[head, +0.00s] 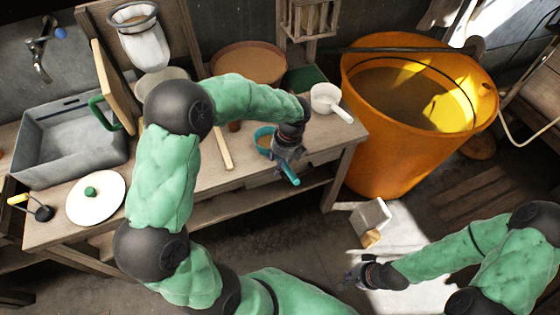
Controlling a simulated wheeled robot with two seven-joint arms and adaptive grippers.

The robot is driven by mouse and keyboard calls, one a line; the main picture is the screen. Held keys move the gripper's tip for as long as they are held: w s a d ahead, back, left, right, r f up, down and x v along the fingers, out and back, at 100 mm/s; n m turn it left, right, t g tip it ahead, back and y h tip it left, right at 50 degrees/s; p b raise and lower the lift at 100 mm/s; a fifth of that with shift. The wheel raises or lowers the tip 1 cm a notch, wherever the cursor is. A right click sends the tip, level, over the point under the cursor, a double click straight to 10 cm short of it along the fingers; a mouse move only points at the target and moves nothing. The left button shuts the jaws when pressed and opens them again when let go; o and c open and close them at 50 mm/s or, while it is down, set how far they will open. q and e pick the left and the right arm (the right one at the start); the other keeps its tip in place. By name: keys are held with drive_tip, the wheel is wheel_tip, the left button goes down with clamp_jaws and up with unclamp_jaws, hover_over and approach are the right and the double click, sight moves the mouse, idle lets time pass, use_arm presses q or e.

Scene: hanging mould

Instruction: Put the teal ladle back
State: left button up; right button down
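The teal ladle (264,137) is near the front edge of the wooden bench, its round bowl towards the back and its handle slanting down to the front right. My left gripper (286,158) is over the handle, which shows on both sides of it. The fingers hide the middle of the handle, so I cannot see whether they are closed on it, nor whether the ladle touches the bench. My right gripper (352,278) is low at the bottom right, above the floor and away from the ladle. Its fingers are too small to read.
The bench (210,178) holds a white ladle (325,97), a brown round tub (248,62), a wooden stick (222,147) and a white lid (96,198). A grey sink (68,140) is at left. A big orange tub (392,150) stands right of the bench. A small scoop-like box (370,217) is below it.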

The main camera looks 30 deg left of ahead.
use_arm(q)
drive_tip(key=shift+r, duration=0.1)
wheel_tip(320, 180, up, 12)
drive_tip(key=w+d+p, duration=0.1)
drive_tip(key=p, duration=0.3)
drive_tip(key=shift+w+d, duration=0.15)
drive_tip(key=shift+d, duration=0.25)
